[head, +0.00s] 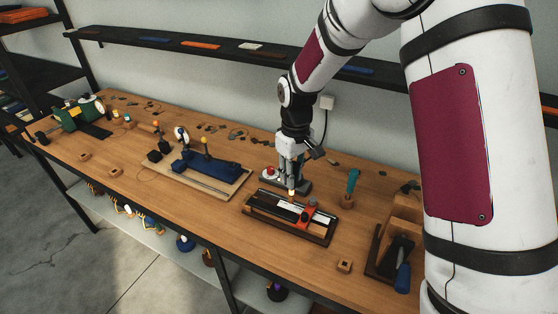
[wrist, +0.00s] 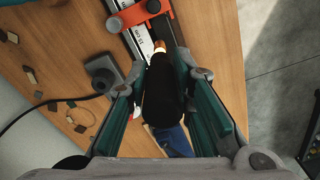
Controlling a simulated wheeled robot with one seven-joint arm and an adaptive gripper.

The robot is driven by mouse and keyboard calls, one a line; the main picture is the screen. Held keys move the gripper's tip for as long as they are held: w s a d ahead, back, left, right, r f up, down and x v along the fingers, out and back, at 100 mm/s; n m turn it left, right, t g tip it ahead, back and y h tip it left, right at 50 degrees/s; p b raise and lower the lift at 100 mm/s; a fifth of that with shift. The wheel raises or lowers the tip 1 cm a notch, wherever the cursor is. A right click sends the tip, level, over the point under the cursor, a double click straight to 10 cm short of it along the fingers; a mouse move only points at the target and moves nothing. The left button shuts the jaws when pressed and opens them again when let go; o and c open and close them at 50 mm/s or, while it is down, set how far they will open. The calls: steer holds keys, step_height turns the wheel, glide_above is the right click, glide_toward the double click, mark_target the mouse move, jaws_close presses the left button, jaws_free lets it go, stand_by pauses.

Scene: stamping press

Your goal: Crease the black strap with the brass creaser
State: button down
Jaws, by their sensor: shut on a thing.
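My gripper (head: 291,183) is shut on the brass creaser, pointing down over the fixture. In the wrist view the creaser's dark handle (wrist: 160,95) sits between the teal-sided fingers, and its brass tip (wrist: 159,48) points to the fixture. The creaser's brass part (head: 292,192) also shows in the head view, just under the fingers. The black strap (head: 284,210) appears to lie along the dark fixture tray (head: 270,230), under a red-orange clamp (head: 304,217) and beside a white ruler. I cannot tell whether the tip touches the strap.
A grey corded device (head: 270,178) stands close behind the fixture. A teal-handled tool (head: 351,184) is upright at its right, with a wooden block stand beyond. A blue press (head: 205,166) is on a board to the left. The front bench edge is mostly clear.

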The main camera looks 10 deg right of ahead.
steer(key=shift+s+d, duration=0.5)
steer(key=shift+d, duration=0.15)
step_height(320, 180, down, 3)
steer(key=shift+f, duration=0.15)
steer(key=shift+f, duration=0.85)
stand_by(1.0)
steer(key=shift+w+a+b, duration=0.35)
steer(key=shift+w+a, duration=0.05)
steer(key=shift+a, duration=0.2)
steer(key=shift+w+a+b, duration=0.35)
steer(key=shift+w+a, duration=0.05)
steer(key=shift+a, duration=0.2)
